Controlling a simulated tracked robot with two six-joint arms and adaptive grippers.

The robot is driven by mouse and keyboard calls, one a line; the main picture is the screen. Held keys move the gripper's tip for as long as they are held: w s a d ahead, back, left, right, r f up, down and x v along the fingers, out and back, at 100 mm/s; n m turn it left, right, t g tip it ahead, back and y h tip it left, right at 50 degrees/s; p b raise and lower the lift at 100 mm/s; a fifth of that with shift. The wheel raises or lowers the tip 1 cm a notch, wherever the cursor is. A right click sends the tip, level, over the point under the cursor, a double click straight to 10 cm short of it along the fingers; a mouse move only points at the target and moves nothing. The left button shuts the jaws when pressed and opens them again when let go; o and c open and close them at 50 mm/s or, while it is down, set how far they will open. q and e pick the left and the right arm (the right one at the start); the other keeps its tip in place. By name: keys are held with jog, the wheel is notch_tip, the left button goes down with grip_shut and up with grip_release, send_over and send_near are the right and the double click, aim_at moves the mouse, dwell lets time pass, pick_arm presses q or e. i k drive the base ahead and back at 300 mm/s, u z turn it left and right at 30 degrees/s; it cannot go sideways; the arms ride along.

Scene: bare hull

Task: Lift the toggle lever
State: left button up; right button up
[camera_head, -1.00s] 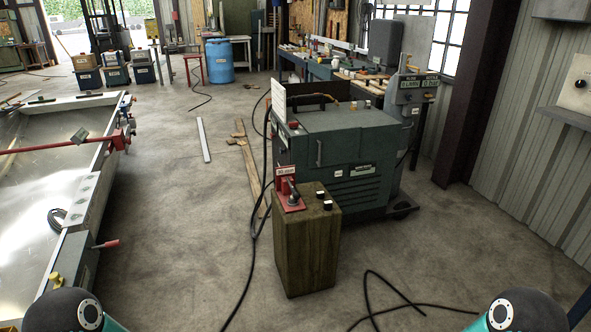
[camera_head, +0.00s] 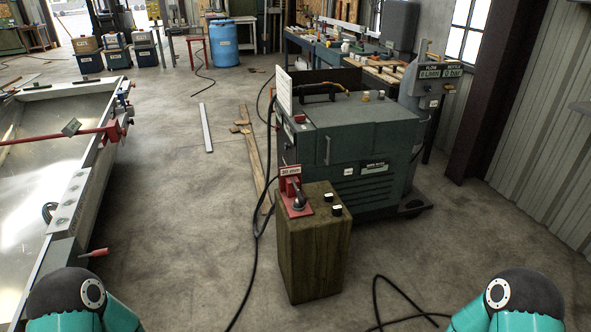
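A toggle lever (camera_head: 298,198) with a dark handle stands on a red base plate on top of a wooden box (camera_head: 313,255), in front of the green machine. Another lever with a red grip (camera_head: 95,253) sticks out from the side of the metal hull at left. Neither of my grippers is in view; only rounded arm joints show at the bottom left and bottom right, well apart from the box.
A green machine (camera_head: 360,150) stands right behind the box. The metal hull (camera_head: 88,195) runs along the left. Black cables lie on the floor beside the box. The concrete floor (camera_head: 190,235) between hull and box is mostly clear.

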aim_at(302, 201)
jog(key=u, duration=0.2)
jog(key=k, duration=0.3)
jog(key=z, duration=0.9)
jog(key=i, duration=1.8)
jog(key=u, duration=0.75)
